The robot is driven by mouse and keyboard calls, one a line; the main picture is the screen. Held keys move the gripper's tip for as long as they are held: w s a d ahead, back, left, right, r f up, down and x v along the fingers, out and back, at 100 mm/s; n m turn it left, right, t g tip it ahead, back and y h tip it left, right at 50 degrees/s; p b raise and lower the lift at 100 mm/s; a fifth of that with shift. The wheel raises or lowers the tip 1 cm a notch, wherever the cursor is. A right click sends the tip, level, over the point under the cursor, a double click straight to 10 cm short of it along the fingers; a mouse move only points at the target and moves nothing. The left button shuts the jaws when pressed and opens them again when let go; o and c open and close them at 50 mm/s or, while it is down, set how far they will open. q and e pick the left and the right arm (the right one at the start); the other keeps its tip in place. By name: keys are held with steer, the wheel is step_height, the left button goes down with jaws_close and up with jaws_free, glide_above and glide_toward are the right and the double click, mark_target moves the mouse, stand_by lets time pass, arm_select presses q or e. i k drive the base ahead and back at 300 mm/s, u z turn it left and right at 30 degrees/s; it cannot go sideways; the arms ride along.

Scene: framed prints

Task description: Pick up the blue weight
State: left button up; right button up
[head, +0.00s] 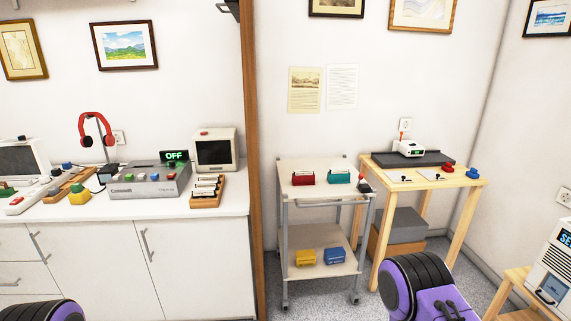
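A small blue piece with a raised knob, which looks like the blue weight (473,172), stands upright near the right end of the light wooden table at the right. A similar red piece (447,167) is just to its left. Another small blue object (67,165) is at the back of the left counter, too small to tell what it is. Purple and black links of my arms show at the bottom left and bottom right. Neither gripper is in view, and nothing is seen touching the blue weight.
The wooden table (432,183) also bears a dark slab (435,160) with a white device. A two-shelf cart (310,196) stands left of it, with a blue box (334,255) on its lower shelf. Grey floor (442,250) shows around the table legs. A white machine (555,265) is at far right.

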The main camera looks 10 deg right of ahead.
mark_target(472, 174)
steer(key=z, duration=0.35)
steer(key=i, duration=1.55)
steer(key=z, duration=0.7)
